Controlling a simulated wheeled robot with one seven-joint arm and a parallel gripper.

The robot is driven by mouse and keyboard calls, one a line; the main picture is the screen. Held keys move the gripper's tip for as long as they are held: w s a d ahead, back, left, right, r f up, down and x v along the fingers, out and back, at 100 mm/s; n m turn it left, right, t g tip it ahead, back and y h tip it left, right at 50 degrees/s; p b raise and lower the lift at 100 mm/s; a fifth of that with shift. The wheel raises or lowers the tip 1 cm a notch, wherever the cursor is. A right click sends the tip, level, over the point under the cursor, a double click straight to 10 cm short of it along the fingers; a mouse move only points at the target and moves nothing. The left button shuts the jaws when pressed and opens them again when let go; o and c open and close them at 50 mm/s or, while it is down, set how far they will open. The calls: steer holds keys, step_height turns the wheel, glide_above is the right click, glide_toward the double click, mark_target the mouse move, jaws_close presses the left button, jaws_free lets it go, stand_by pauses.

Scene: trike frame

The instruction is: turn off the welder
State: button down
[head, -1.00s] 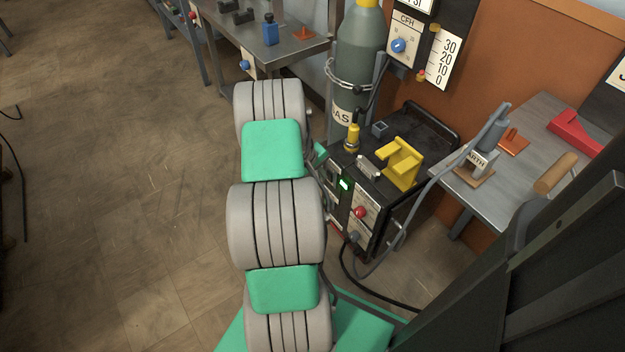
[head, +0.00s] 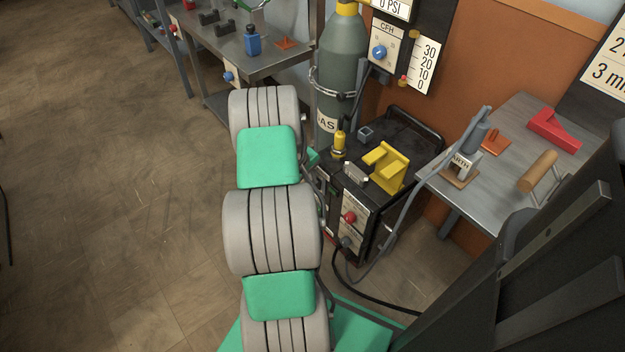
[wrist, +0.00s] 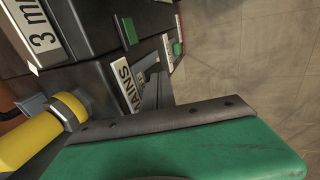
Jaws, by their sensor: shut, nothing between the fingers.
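The welder (head: 418,142) is a dark box with a yellow bracket (head: 386,166) on top and a red knob (head: 349,217) on its front. A small display (head: 333,191) on the front looks dark. In the wrist view, a white MAINS label (wrist: 122,82) sits beside a dark switch area (wrist: 150,80); the switch's position is hard to read. My gripper (wrist: 165,118) is shut and empty close to this panel; I cannot tell whether it touches. In the head view my arm mostly hides the gripper, with only a green part (head: 313,158) showing at the welder's left front edge.
A grey gas cylinder (head: 340,65) stands behind the welder. A metal table (head: 490,190) with a clamp and tools is to the right, and a workbench (head: 265,66) is at the back left. Cables run on the floor by the welder's front. Floor on the left is clear.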

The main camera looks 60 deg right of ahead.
steer(key=shift+r+p, duration=0.3)
steer(key=shift+r, duration=0.25)
steer(key=a+p+v, duration=0.1)
steer(key=p+v, duration=0.3)
steer(key=v, duration=0.7)
steer(key=shift+w+a+p, duration=0.35)
steer(key=shift+a, duration=0.05)
